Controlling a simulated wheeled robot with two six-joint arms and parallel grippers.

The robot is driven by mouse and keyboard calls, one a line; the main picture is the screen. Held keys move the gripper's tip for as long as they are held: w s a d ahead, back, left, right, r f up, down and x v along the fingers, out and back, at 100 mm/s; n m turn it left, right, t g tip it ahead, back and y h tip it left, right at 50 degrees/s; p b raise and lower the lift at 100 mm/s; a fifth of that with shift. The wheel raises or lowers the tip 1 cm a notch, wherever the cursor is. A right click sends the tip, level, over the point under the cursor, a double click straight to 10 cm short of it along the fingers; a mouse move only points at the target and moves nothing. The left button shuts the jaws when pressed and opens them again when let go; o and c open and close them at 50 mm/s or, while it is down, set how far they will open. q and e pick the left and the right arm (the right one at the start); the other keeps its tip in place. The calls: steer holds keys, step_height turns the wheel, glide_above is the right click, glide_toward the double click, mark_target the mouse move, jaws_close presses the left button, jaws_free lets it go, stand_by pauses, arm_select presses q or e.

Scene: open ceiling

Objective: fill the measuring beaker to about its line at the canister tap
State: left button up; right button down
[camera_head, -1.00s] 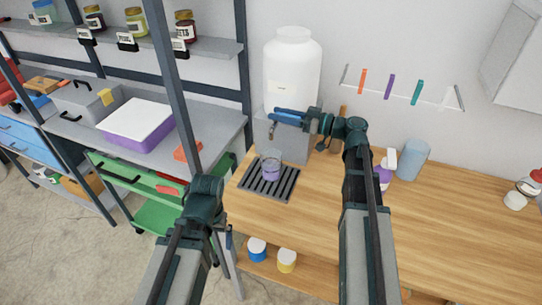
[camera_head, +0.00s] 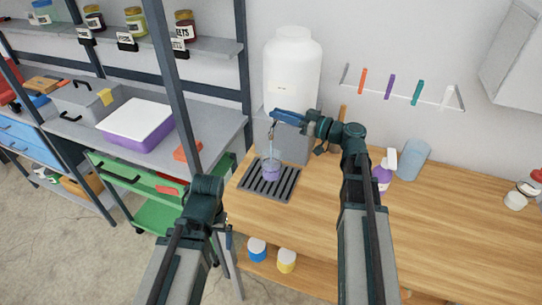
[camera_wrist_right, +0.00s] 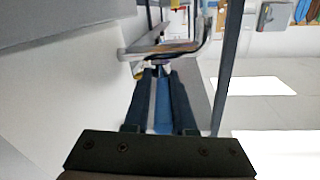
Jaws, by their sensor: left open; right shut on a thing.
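The white canister (camera_head: 292,65) stands on a grey stand (camera_head: 292,143) against the wall. My right gripper (camera_head: 303,122) is shut on the blue tap lever (camera_head: 286,116); the lever also shows between its fingers in the right wrist view (camera_wrist_right: 162,112). A thin stream (camera_head: 270,138) runs from the tap down into the beaker (camera_head: 271,171). The clear beaker stands upright on the dark slatted drip tray (camera_head: 287,190), with purplish contents or tint. Its line and exact level are too small to read. My left gripper (camera_head: 228,238) hangs low left of the bench, open and apart from the beaker.
A purple spray bottle (camera_head: 384,176) and a blue cylinder (camera_head: 413,160) stand right of my right arm on the wooden bench (camera_head: 460,225). The bench's right side is largely clear. A shelf rack (camera_head: 205,125) with bins stands at the left.

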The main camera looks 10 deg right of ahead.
steer(key=shift+s+a+m+t+h, duration=0.2)
steer(key=shift+m+t+h, duration=0.1)
steer(key=shift+t, duration=0.1)
steer(key=shift+d+g, duration=0.1)
steer(key=shift+g, duration=0.2)
steer(key=shift+f, duration=0.1)
stand_by(2.2)
stand_by(4.2)
steer(key=shift+w+d+n+g+y, duration=0.1)
steer(key=shift+w+n+g+y, duration=0.2)
steer(key=shift+n+g+y, duration=0.9)
steer(key=shift+n+g, duration=0.1)
steer(key=shift+s, duration=0.2)
steer(key=c, duration=0.7)
jaws_free()
steer(key=shift+o, duration=0.4)
steer(key=shift+w, duration=0.1)
